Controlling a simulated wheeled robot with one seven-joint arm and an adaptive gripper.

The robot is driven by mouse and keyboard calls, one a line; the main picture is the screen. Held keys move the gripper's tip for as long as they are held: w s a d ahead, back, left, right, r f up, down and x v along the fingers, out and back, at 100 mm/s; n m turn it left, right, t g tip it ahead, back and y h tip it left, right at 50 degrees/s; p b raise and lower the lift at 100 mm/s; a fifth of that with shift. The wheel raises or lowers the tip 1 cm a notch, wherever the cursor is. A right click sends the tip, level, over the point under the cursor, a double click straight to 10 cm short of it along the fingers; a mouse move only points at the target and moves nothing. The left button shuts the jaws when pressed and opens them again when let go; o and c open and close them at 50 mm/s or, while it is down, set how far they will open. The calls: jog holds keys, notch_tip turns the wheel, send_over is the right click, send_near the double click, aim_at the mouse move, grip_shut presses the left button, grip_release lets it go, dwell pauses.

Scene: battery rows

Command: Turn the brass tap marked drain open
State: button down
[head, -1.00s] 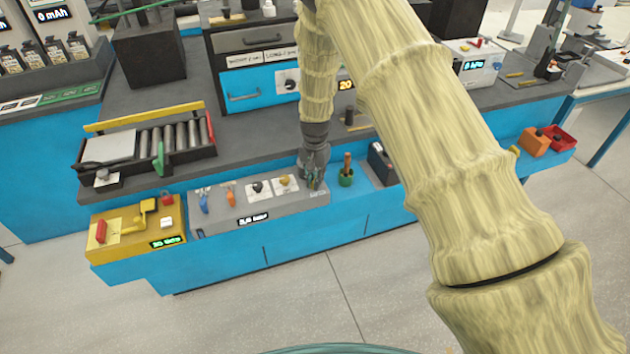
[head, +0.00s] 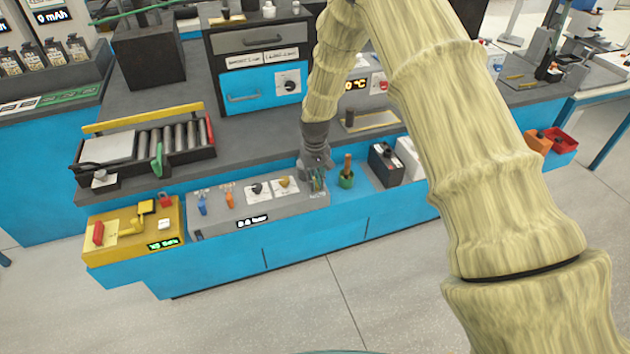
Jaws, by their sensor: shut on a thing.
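A grey panel box (head: 222,220) stands on the low blue front shelf, with several small taps and knobs along its top. My gripper (head: 317,185) points down at the right end of this box. Its fingers are shut on a small tap there, which I take to be the brass drain tap. The fingers hide most of it, and its marking cannot be read. Left of the gripper are a brass-coloured knob (head: 284,182) and a black knob (head: 257,189) on white labels. A small display (head: 252,220) shows on the box's front.
A green pot with a brown handle (head: 346,180) stands close right of my gripper, then a black battery (head: 385,164). A yellow box (head: 115,255) with a red handle is at the left. A roller tray (head: 140,165) lies behind. The floor in front is clear.

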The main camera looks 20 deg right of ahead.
jog(key=shift+n, duration=0.3)
jog(key=c, duration=1.8)
grip_release()
jog(key=shift+o, duration=0.2)
notch_tip(320, 180, up, 12)
